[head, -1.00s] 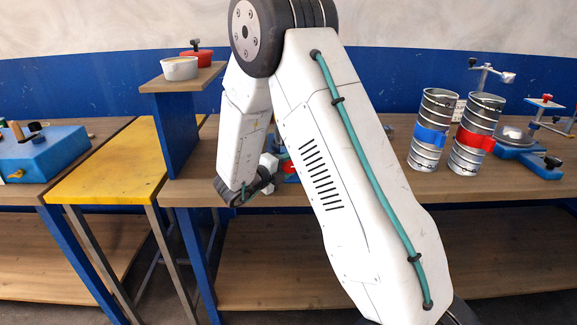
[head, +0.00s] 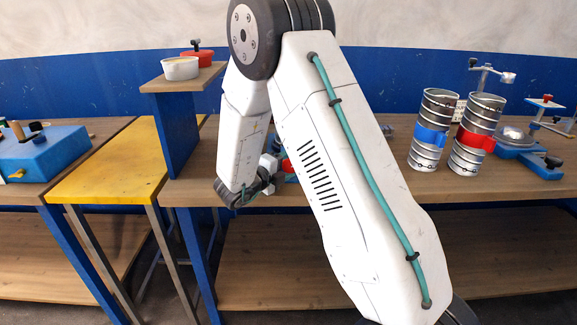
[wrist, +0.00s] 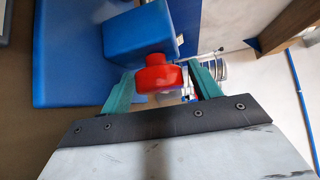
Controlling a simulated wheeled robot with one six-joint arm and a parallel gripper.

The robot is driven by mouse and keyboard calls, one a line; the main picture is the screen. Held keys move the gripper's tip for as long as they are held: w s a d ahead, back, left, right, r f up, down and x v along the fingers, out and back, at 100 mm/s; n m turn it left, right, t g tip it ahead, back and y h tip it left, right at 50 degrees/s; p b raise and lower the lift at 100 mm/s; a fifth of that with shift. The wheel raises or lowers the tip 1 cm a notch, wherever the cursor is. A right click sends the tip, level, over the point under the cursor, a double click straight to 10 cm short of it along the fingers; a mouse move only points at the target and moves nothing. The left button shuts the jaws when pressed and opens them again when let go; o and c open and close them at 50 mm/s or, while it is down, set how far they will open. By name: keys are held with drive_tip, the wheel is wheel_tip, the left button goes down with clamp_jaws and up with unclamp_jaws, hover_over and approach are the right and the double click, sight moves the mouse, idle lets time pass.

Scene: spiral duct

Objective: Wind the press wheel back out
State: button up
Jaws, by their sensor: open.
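In the wrist view a red round knob or wheel (wrist: 158,75) sits at the front of a blue block (wrist: 142,40). My gripper (wrist: 163,84) is open, with one teal finger to the left of the red wheel and one to the right. A gap shows at the right finger; whether the left finger touches the wheel I cannot tell. In the head view my arm hides most of this spot. Only a little red (head: 288,166) shows beside the arm.
Two ringed metal ducts, one with a blue band (head: 430,136) and one with a red band (head: 475,138), stand on the wooden bench (head: 400,188). A blue-based device (head: 528,158) is at right. A raised shelf (head: 182,80) holds bowls. A yellow-topped table (head: 110,172) is at left.

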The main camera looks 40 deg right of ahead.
drive_tip(key=shift+f, duration=0.1)
drive_tip(key=m+y, duration=0.2)
drive_tip(key=shift+r+y, duration=0.2)
drive_tip(key=shift+y, duration=0.2)
drive_tip(key=shift+s+m+t+y, duration=0.1)
drive_tip(key=shift+m+t+y, duration=0.4)
drive_tip(key=shift+m+y, duration=0.45)
drive_tip(key=m+t+y, duration=0.1)
drive_tip(key=m+y, duration=0.1)
drive_tip(key=y, duration=0.1)
drive_tip(key=shift+d, duration=0.1)
drive_tip(key=m+t+y, duration=0.1)
drive_tip(key=y, duration=0.2)
drive_tip(key=shift+d+m+t, duration=0.1)
drive_tip(key=shift+m+t, duration=0.2)
drive_tip(key=shift+m, duration=0.05)
drive_tip(key=s+a+r+n+t+y, duration=0.2)
drive_tip(key=a+r+n+y, duration=0.1)
drive_tip(key=a+r+n, duration=0.35)
drive_tip(key=s+a+r+n+t+y, duration=0.1)
drive_tip(key=s+a+r+n+y, duration=0.1)
drive_tip(key=a+r+n, duration=0.45)
drive_tip(key=s+a+r+n+g+y, duration=0.1)
drive_tip(key=s+a+n+y, duration=0.3)
drive_tip(key=s+a+n, duration=0.5)
drive_tip(key=shift+a+r+n+g+y, duration=0.4)
drive_tip(key=shift+r+n, duration=0.25)
drive_tip(key=shift+n, duration=1.25)
